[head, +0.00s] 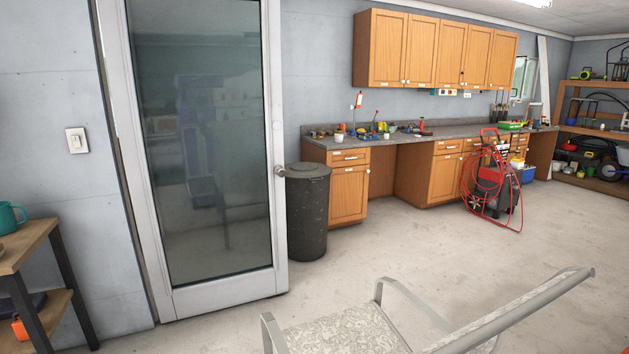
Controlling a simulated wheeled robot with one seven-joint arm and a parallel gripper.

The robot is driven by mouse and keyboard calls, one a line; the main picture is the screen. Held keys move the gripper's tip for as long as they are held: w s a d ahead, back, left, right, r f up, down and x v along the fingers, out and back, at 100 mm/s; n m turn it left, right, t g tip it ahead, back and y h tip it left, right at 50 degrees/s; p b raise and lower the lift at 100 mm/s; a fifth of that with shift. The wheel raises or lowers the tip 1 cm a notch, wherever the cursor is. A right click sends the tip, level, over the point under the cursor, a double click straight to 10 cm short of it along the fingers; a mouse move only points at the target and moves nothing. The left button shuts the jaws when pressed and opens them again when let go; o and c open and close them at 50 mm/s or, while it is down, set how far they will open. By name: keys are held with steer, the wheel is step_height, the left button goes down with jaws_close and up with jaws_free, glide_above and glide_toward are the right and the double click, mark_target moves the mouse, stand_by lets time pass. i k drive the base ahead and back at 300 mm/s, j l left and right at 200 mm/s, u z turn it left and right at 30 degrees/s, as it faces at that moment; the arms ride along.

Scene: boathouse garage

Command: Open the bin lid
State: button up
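A dark, round bin (307,218) stands on the floor between the glass door and the wooden cabinets. Its dark lid (308,170) is on top and looks closed. The bin's left edge is partly hidden behind the door's edge and handle. My gripper is not in view.
The glass door (205,150) with its handle (281,171) stands left of the bin. A patterned chair (335,332) is in the near foreground. A red hose machine (493,185) stands by the counter (375,145). A small shelf (25,250) is at left. The middle floor is clear.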

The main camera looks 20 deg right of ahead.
mark_target(303, 170)
steer(key=l+z, duration=0.2)
steer(key=z, duration=0.25)
steer(key=i+l+z, duration=0.2)
steer(key=l, duration=0.35)
steer(key=i+l+z, duration=0.25)
steer(key=l, duration=0.25)
steer(key=i+l+z, duration=0.2)
steer(key=l, duration=0.25)
steer(key=i+l+z, duration=0.25)
steer(key=i+l, duration=0.15)
steer(key=i+l+u, duration=0.15)
steer(key=i, duration=0.35)
steer(key=i+u, duration=0.15)
steer(key=i, duration=0.3)
steer(key=i+l+u, duration=0.2)
steer(key=i, duration=0.3)
steer(key=i+j+u, duration=0.15)
steer(key=i+u, duration=0.35)
steer(key=i, duration=0.45)
steer(key=i+l+u, duration=0.2)
steer(key=i+u, duration=0.25)
steer(key=i, duration=1.5)
steer(key=i+u, duration=0.1)
steer(key=i, duration=0.9)
